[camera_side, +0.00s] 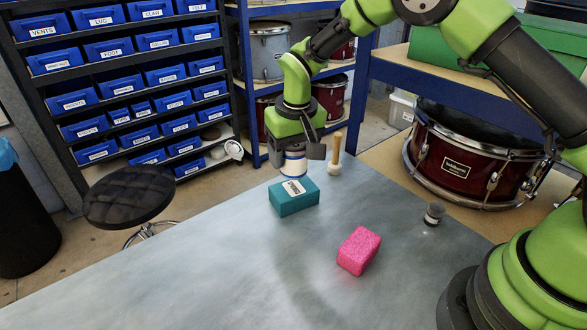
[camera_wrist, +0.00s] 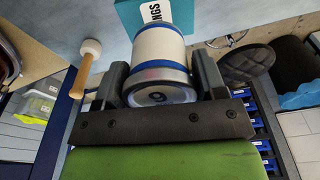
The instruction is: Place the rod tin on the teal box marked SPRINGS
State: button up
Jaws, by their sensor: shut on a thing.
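The rod tin (camera_side: 293,165), white with blue bands, is between the fingers of my gripper (camera_side: 296,155), which is shut on it. In the wrist view the tin (camera_wrist: 160,50) fills the space between both fingers of my gripper (camera_wrist: 162,75), its round metal end towards the camera. The teal box (camera_side: 295,201) with a white label on top rests on the bench, just in front of and below the tin in the side view. In the wrist view part of the box (camera_wrist: 128,12) shows beyond the tin, its label ending in "NGS". I cannot tell whether tin and box touch.
A wooden-handled mallet (camera_side: 335,155) with a pale head stands close right of the tin. A pink block (camera_side: 359,250) and a small dark-topped jar (camera_side: 433,214) sit on the grey bench (camera_side: 200,270). The bench's left and front areas are clear.

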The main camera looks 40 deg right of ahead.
aim_at(294, 168)
jog(key=shift+f, duration=1.9)
jog(key=shift+f, duration=0.15)
jog(key=o, duration=1)
